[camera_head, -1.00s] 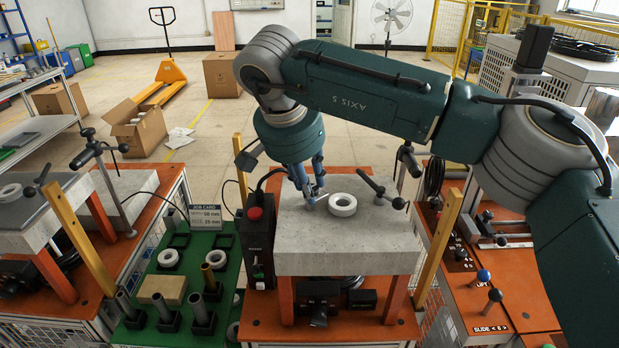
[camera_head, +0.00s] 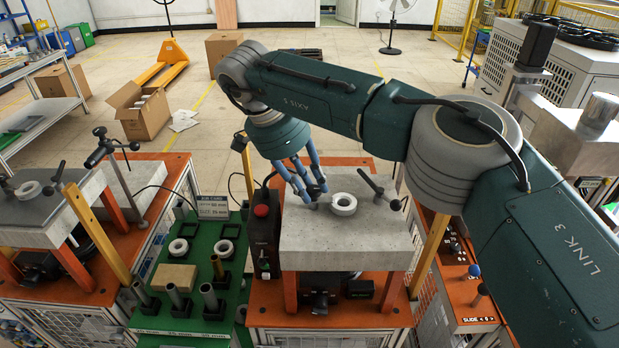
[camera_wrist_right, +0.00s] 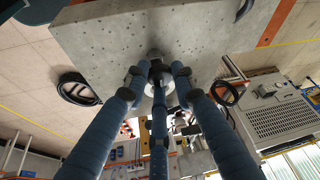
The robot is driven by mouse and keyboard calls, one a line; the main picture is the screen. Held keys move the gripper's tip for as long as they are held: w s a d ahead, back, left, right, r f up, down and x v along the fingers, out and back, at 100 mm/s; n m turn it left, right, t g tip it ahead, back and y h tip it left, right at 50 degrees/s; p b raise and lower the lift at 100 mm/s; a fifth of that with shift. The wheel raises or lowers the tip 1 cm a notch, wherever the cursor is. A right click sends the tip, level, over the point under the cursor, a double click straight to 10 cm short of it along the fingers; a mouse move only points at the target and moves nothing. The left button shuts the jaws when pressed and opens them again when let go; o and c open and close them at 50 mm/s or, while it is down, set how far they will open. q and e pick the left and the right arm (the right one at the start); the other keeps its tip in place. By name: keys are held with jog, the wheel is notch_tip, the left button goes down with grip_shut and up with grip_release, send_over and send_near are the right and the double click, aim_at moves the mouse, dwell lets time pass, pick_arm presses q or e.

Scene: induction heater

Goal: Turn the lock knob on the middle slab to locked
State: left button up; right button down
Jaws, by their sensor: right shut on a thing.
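The middle slab (camera_head: 340,245) is a grey concrete block on orange legs. A white ring (camera_head: 343,204) lies on its top, just right of my right gripper (camera_head: 316,196). The right gripper reaches down with its blue fingers at the slab's top left. In the right wrist view my fingers (camera_wrist_right: 158,72) close around a small dark knob (camera_wrist_right: 156,56) at the slab face. The fingers hide most of the knob, and I cannot read its setting. A black T-shaped handle (camera_head: 378,188) stands at the slab's right. My left gripper is out of view.
A black box with a red button (camera_head: 262,211) stands close left of the slab. Farther left is a green board (camera_head: 205,262) with rings, tubes and a block. Another slab (camera_head: 30,222) with a ring stands at the far left. An orange panel with knobs (camera_head: 465,290) is at right.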

jog(key=shift+w+d+r, duration=0.15)
jog(key=shift+r, duration=0.1)
jog(key=c, duration=1.4)
grip_release()
jog(key=shift+f, duration=0.15)
jog(key=v, duration=0.7)
jog(key=shift+a+r, duration=0.2)
jog(key=shift+r, duration=0.05)
